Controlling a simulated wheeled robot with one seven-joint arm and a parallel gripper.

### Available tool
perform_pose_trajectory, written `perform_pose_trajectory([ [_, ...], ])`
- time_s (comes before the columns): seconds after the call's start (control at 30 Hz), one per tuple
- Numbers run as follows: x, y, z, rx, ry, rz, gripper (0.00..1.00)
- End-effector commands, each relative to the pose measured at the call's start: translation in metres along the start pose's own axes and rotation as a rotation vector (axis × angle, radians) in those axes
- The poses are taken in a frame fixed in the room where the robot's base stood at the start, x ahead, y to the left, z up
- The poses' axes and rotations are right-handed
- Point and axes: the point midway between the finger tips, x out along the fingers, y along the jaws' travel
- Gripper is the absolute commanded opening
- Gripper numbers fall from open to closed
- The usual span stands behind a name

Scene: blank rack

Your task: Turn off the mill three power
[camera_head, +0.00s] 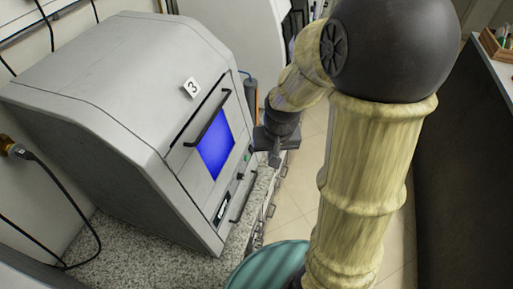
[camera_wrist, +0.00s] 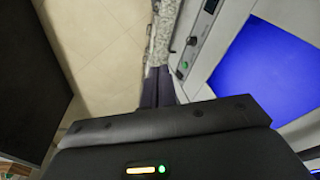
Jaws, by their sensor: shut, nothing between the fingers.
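Mill three (camera_head: 110,85) is a grey box-shaped machine with a "3" label (camera_head: 191,88), a dark door handle (camera_head: 207,118) and a lit blue screen (camera_head: 216,150). Its control strip holds a green button (camera_head: 247,156) and a dark knob (camera_head: 240,176). The wrist view shows the green button (camera_wrist: 185,65), the knob (camera_wrist: 193,42) and the blue screen (camera_wrist: 265,75) close up. My gripper (camera_head: 275,160) is shut and empty, to the right of the control strip. In the wrist view its dark fingers (camera_wrist: 157,82) lie just left of the green button, apparently not touching it.
The mill stands on a speckled counter (camera_head: 130,245). Another grey machine (camera_head: 235,35) stands behind it. A power cable (camera_head: 70,190) runs from a wall plug at the left. Tiled floor (camera_head: 305,175) is open beside the counter, with a dark cabinet (camera_head: 460,180) at the right.

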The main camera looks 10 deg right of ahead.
Motion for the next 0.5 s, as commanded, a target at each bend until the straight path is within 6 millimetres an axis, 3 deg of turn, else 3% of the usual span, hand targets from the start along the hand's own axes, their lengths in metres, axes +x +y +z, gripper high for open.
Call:
perform_pose_trajectory([
  [0.1,0.018,0.004,-0.031,0.077,-0.024,-0.013,0.00],
  [0.5,0.082,0.023,-0.119,0.339,-0.100,-0.085,0.00],
])
